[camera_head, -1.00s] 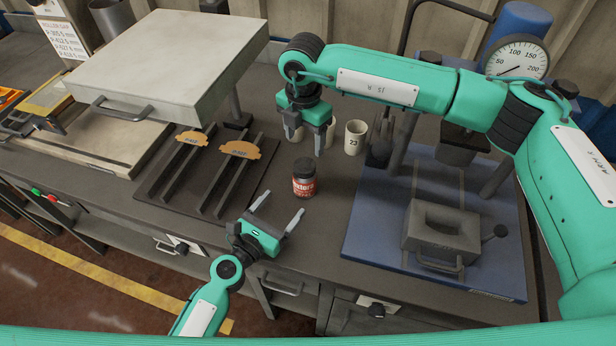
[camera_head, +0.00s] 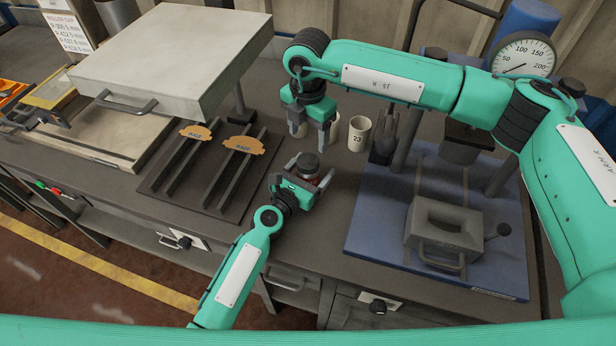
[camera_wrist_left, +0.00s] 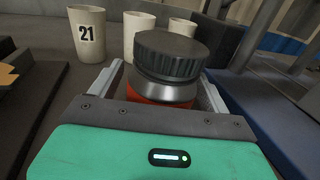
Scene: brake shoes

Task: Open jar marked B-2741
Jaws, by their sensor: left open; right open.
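The jar (camera_head: 308,172) stands upright on the bench, with a red body and a dark lid. In the left wrist view its ridged black lid (camera_wrist_left: 172,55) and silver neck are close up, and its red body (camera_wrist_left: 135,95) is partly hidden by my gripper. No marking on it can be read. My left gripper (camera_head: 311,167) is open, with one finger on each side of the jar; whether they touch it I cannot tell. My right gripper (camera_head: 311,136) is open and points down just behind the jar, empty.
A cup marked 23 (camera_head: 358,134) stands right of my right gripper. A cup marked 21 (camera_wrist_left: 88,35) and two more show behind the jar. A rack with orange-tagged shoes (camera_head: 240,145) lies left. A blue plate (camera_head: 380,225) with a press is at right.

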